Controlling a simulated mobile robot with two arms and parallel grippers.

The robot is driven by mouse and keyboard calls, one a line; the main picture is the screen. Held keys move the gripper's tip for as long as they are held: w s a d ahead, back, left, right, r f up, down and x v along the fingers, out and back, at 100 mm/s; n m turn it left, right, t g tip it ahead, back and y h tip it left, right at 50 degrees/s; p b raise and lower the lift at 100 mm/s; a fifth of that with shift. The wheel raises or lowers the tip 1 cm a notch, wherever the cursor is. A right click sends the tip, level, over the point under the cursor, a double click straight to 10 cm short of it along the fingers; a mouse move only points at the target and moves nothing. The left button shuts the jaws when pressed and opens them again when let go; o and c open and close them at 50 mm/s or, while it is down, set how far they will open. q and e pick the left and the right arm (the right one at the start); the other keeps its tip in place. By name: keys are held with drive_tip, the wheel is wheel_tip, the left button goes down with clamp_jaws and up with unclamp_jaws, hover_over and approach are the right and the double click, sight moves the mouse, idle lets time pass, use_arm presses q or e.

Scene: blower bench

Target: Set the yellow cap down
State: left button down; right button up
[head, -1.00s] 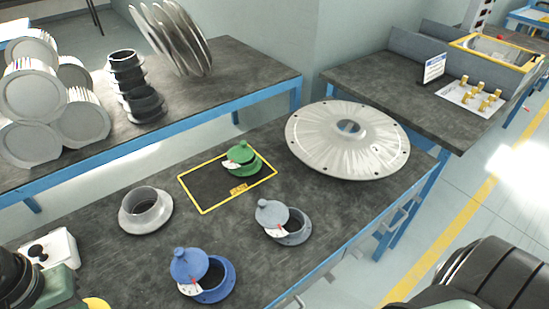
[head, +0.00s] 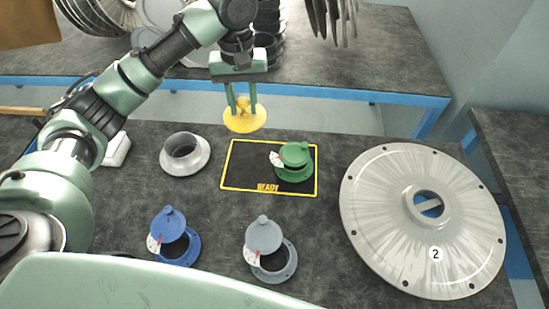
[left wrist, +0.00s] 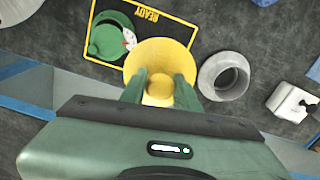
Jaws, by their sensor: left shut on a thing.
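My left gripper (head: 244,99) is shut on the yellow cap (head: 245,120), a round flanged disc with a knob on top. In the head view the cap appears near the far edge of the bench, beyond the yellow-outlined READY mat (head: 222,178). In the left wrist view the cap (left wrist: 163,55) shows between my fingers (left wrist: 158,88) and overlaps the mat's edge in the picture. Its height above the bench is hard to tell. A green flanged piece with a tilted green cap (head: 296,153) stands on the mat's right part. My right gripper is not in view.
An open grey flange (head: 185,154) stands left of the mat. Blue (head: 176,235) and grey (head: 265,247) flanged pieces with tilted caps stand in front. A large metal disc (head: 385,215) fills the right. The mat's left half is bare.

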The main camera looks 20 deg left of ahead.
use_arm(q)
drive_tip(key=shift+w+a+f, duration=0.1)
drive_tip(key=shift+a+f, duration=0.05)
drive_tip(key=shift+f, duration=3.1)
drive_tip(key=shift+w+a+f, duration=0.1)
drive_tip(key=shift+a+f, duration=0.1)
drive_tip(key=shift+f, duration=3.1)
drive_tip(key=shift+w+a+f, duration=0.1)
drive_tip(key=shift+a+f, duration=0.05)
drive_tip(key=shift+f, duration=3.1)
drive_tip(key=shift+s, duration=0.1)
drive_tip(key=c, duration=1)
unclamp_jaws()
drive_tip(key=shift+f, duration=0.15)
drive_tip(key=shift+c, duration=0.2)
wheel_tip(320, 180, up, 12)
drive_tip(key=shift+r, duration=0.2)
